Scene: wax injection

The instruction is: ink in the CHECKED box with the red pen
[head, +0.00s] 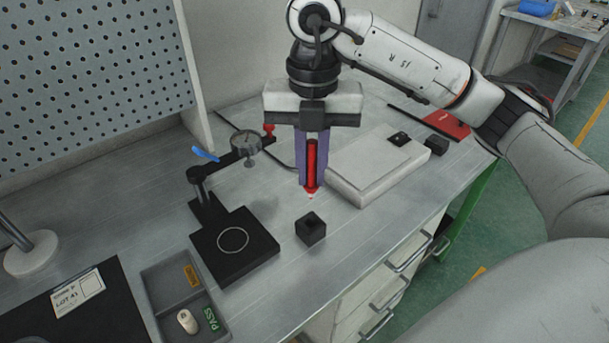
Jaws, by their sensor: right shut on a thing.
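My right gripper (312,176) is shut on the red pen (311,165), which it holds upright with the tip down. The pen tip is above the bench, just behind a small black block (311,230) with a hole in its top. A white card (79,293) marked "LOT A1" lies on a black mat (104,318) at the lower left. It bears a small outlined box; its small print is too fine to read. The pen is far to the right of the card. My left gripper is not in view.
A dial gauge (246,143) on a black stand is left of the pen. A grey tray (160,272) marked "PASS" holds a small pale piece (187,321). A pale flat box (362,186) lies right of the pen. A round white base (31,255) with a rod stands at far left.

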